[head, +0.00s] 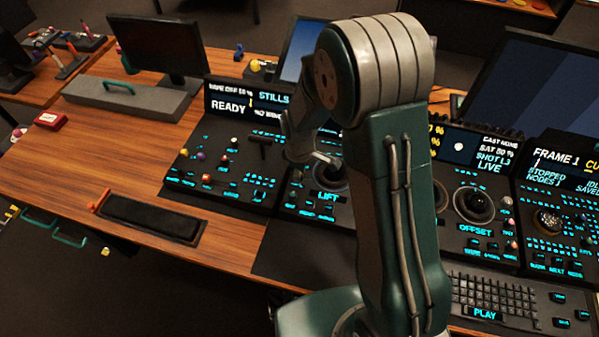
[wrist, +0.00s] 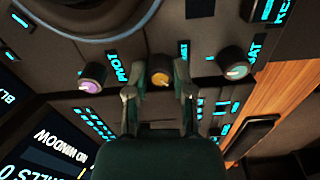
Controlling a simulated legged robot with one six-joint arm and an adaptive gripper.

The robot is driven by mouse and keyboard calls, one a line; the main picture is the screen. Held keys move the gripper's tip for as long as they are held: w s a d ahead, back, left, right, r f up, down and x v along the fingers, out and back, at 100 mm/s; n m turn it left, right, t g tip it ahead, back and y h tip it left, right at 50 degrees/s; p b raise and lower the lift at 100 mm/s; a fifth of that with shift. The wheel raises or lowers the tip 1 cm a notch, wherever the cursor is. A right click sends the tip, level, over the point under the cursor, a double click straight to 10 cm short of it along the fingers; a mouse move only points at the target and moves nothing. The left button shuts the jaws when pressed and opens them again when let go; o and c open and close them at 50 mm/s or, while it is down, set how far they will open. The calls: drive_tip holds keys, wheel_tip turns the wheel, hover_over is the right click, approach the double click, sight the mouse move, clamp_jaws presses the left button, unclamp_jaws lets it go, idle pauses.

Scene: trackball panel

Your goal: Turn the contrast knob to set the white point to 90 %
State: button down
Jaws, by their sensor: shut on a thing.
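In the wrist view, a dark knob with an orange-yellow cap (wrist: 160,74) sits between the two fingers of my gripper (wrist: 161,82). The gripper is shut on this knob. The label beside it is partly covered by a finger, so I cannot read its name. A purple-capped knob (wrist: 92,77) stands to the left, near the word PIVOT. A teal-capped knob (wrist: 236,66) stands to the right, near the word SAT.
A trackball (head: 474,204) marked OFFSET and a keyboard (head: 490,298) lie right of my arm. A control panel with small knobs (head: 225,170) is to the left. The wooden desk (head: 100,165) is mostly clear at far left, with a dark tray (head: 152,219) near its front edge.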

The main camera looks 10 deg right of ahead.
drive_tip(key=shift+w+r+n, duration=0.1)
drive_tip(key=shift+w+n, duration=0.15)
drive_tip(key=shift+n, duration=0.15)
drive_tip(key=c, duration=0.5)
unclamp_jaws()
drive_tip(key=shift+a, duration=0.1)
drive_tip(key=shift+s, duration=0.1)
wheel_tip(320, 180, up, 12)
drive_tip(key=shift+f, duration=0.15)
